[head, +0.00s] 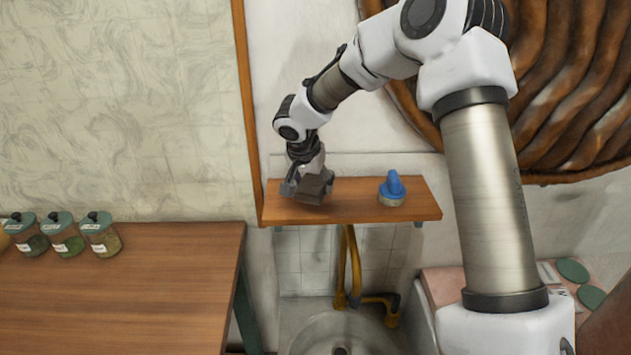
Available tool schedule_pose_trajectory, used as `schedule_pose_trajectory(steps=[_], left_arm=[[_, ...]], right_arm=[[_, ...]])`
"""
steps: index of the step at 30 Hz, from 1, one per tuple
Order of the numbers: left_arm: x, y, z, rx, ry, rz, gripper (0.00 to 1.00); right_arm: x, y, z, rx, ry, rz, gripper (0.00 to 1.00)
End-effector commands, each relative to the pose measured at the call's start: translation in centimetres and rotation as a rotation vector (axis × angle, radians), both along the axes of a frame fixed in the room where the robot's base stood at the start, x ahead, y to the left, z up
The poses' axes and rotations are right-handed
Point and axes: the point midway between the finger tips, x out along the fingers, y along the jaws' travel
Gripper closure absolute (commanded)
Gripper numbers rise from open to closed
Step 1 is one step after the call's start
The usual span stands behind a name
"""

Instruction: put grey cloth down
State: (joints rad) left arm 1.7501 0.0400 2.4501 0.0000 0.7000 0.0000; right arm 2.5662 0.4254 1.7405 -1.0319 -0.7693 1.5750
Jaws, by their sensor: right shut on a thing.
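My right gripper (307,181) reaches down from the right over the left part of a wooden wall shelf (352,212). It is shut on the folded grey cloth (314,190), which looks dark grey-brown. The cloth is at the level of the shelf top; I cannot tell whether it touches the wood or hangs just above it. The gripper hides part of the cloth. My left gripper is not in the head view.
A blue-topped object (392,187) stands on the shelf's right half. A sink (345,335) with yellow pipes (348,265) is below. Several lidded jars (100,236) stand on a wooden table (120,290) at left. The shelf between cloth and blue object is clear.

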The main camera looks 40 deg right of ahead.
Motion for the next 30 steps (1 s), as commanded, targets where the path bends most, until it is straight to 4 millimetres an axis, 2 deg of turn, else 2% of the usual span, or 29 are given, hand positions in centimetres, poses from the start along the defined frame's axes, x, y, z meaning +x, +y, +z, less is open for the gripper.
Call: schedule_pose_trajectory(steps=[1, 5, 10, 12, 23, 24, 25, 26, 30], left_arm=[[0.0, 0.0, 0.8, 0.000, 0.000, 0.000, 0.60], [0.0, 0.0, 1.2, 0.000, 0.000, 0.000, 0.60], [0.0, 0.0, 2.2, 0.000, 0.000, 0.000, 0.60], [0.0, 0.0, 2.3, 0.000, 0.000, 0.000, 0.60], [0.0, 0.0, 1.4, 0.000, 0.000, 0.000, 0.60], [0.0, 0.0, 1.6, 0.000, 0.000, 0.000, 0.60], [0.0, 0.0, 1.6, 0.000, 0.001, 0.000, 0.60], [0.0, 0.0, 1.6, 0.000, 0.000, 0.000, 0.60], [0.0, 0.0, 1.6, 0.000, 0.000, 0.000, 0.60]], right_arm=[[0.5, -0.8, 0.3, 0.001, 0.000, -0.001, 0.58], [1.0, -1.9, -0.3, 0.000, 0.002, 0.000, 0.58], [1.0, -1.9, -3.0, 0.000, 0.004, 0.002, 0.58], [1.0, -1.9, -3.6, -0.001, 0.002, 0.001, 0.58], [1.1, -1.9, -4.2, 0.000, 0.000, 0.001, 0.58], [1.1, -1.9, -4.1, 0.000, 0.000, 0.001, 0.19], [1.1, -1.9, -4.0, 0.000, 0.000, 0.001, 0.09], [1.1, -1.9, -4.0, 0.000, 0.000, 0.001, 0.05], [1.1, -1.9, -4.0, 0.000, 0.000, 0.001, 0.05]])
